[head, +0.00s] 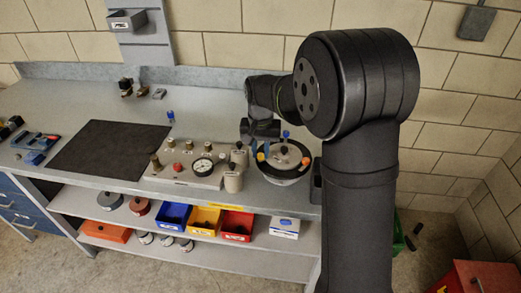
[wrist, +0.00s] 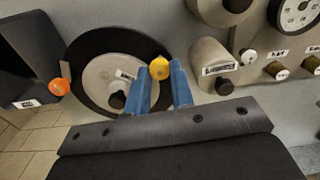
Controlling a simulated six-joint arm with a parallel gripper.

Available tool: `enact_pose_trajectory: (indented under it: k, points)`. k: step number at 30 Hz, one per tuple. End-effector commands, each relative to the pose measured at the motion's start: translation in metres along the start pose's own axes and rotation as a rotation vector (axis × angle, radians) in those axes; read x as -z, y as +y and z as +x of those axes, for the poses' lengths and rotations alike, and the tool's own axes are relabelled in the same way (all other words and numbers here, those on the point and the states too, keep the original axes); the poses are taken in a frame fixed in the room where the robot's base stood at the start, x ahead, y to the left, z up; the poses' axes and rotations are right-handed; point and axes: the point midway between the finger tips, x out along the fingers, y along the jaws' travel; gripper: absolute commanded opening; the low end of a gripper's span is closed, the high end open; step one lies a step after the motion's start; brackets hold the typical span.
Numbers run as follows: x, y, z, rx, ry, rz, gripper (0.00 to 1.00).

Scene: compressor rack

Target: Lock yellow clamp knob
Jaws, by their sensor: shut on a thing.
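The yellow clamp knob (wrist: 159,68) sits at the rim of a round pot lid (wrist: 95,82) with a dark ring, and it lies between the tips of my gripper's two blue fingers (wrist: 160,76). My gripper is shut on the knob. In the head view the yellow knob (head: 261,156) shows at the left edge of the lid (head: 283,159), with my gripper (head: 259,147) coming down over it from behind. An orange knob (wrist: 59,87) stands on the opposite side of the lid. A black knob (wrist: 117,100) is on the lid next to one finger.
A beige panel with a gauge (head: 203,167) and several knobs stands left of the pot, with a beige cylinder (head: 233,179) close to it. A black mat (head: 108,150) lies farther left. A dark box (wrist: 30,75) stands beyond the orange knob. Coloured bins (head: 205,218) are on the shelf below.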

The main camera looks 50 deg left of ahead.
Motion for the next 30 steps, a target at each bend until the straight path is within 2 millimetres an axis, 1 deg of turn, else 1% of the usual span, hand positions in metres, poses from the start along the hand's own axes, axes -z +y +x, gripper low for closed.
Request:
enact_pose_trajectory:
  k: [4,10,26,27,29,30]
  points:
    - [0.001,-0.0002,-0.0016,0.001,0.004,0.072,0.0]
    - [0.0011,-0.0002,-0.0016,0.002,0.004,0.129,0.0]
    - [0.0012,-0.0002,-0.0018,0.002,0.005,0.148,0.0]
    - [0.0012,-0.0002,-0.0018,0.002,0.005,0.147,0.29]
    - [0.001,-0.0001,-0.0016,0.002,0.004,0.147,0.41]
    - [0.0009,-0.0001,-0.0014,0.002,0.004,0.147,0.43]
